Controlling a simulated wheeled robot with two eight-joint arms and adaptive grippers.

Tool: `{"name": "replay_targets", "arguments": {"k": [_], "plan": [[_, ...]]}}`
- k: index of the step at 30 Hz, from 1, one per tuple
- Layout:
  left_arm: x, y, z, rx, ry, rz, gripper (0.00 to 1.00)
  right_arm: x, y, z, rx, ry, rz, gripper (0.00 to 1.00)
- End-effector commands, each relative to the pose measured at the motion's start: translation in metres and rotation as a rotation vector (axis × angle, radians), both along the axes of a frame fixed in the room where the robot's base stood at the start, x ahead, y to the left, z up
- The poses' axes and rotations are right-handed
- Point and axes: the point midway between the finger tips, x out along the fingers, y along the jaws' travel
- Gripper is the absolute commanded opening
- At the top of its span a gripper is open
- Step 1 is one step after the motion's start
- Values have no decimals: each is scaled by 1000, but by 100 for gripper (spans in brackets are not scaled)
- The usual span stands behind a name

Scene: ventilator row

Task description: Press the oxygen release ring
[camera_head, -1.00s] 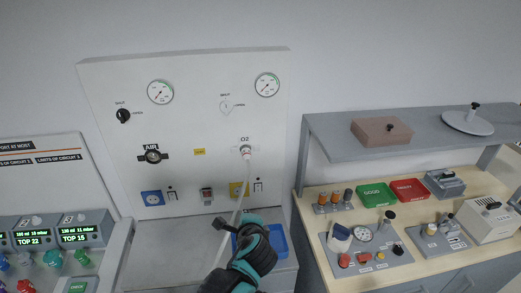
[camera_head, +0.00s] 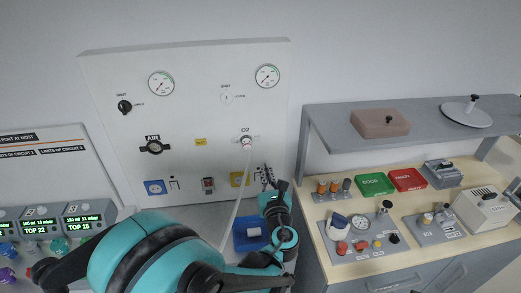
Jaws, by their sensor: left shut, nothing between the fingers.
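The O2 outlet (camera_head: 246,139) is on the white wall panel, right of centre. A pale hose (camera_head: 235,200) hangs from it. A small reddish ring (camera_head: 247,147) shows at the hose's top end, just under the outlet. My left gripper (camera_head: 267,173) points up, shut and empty, below and to the right of the ring. It looks apart from the ring in the picture, though I cannot tell its distance from the panel. My left arm covers the lower middle of the view and hides part of the hose. My right gripper is not in view.
The panel also holds the AIR outlet (camera_head: 154,146), gauges and knobs. A blue tray (camera_head: 241,240) lies below it, partly behind my arm. At right, a wooden bench (camera_head: 352,265) carries several devices, a green tray (camera_head: 375,184) and a red tray (camera_head: 407,180), under a grey shelf (camera_head: 340,125).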

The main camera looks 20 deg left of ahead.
Motion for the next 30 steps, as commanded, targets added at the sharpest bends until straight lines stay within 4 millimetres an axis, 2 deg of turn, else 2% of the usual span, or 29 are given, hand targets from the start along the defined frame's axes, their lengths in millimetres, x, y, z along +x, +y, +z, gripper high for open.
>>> {"name": "replay_targets", "arguments": {"k": [5, 19, 24, 30], "plan": [[16, 11, -1, -1, 0, 4, 0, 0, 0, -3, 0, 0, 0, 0], [97, 60, -1, -2, 0, 2, 0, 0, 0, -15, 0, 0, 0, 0], [113, 70, -1, -2, 0, 1, 0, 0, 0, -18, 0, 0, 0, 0], [118, 73, 0, -2, 0, 1, 0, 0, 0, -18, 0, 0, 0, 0]]}}
